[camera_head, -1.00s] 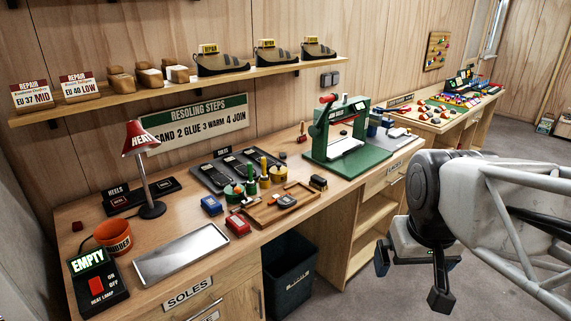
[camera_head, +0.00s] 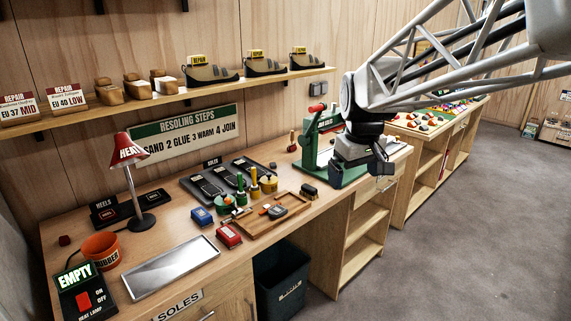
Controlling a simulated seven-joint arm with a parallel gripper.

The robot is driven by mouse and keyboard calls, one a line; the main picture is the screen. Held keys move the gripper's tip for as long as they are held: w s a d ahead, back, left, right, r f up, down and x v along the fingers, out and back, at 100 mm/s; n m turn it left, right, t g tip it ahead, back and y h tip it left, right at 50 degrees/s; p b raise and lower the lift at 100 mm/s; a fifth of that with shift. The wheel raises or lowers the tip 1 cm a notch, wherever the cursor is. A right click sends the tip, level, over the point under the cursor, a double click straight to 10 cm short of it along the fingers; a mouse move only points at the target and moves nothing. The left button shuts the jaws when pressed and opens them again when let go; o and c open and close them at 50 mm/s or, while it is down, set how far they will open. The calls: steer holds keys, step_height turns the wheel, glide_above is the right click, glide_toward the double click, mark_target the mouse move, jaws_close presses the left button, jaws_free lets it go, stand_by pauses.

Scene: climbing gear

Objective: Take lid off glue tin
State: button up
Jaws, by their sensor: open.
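Several small green and yellow tins stand behind the wooden tray, among them a green tin (camera_head: 225,204) and a yellow tin (camera_head: 269,184). Upright tools with yellow and green handles stand between them. Which one is the glue tin, and where its lid sits, is too small to tell. My gripper (camera_head: 360,172) is open and points down at the right end of the bench, in front of the green press (camera_head: 310,140). It is well to the right of the tins and touches none of them. Its fingertips are partly hard to make out.
A wooden tray (camera_head: 245,229) with small tools lies in front of the tins. Blue (camera_head: 202,216) and red (camera_head: 229,236) boxes are at its left. A metal tray (camera_head: 172,267), heat lamp (camera_head: 127,150) and orange pot (camera_head: 102,249) are further left. A shelf (camera_head: 180,92) runs above.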

steer(key=w+a+n, duration=0.2)
steer(key=w+a, duration=0.2)
steer(key=w, duration=0.8)
steer(key=n+g, duration=0.2)
steer(key=n, duration=0.6)
glide_above(270, 174)
steer(key=f, duration=1.9)
steer(key=shift+d, duration=0.2)
steer(key=shift+w+a+f+n, duration=0.2)
steer(key=shift+f+n, duration=0.05)
steer(key=shift+n, duration=0.05)
steer(key=shift+f, duration=1.3)
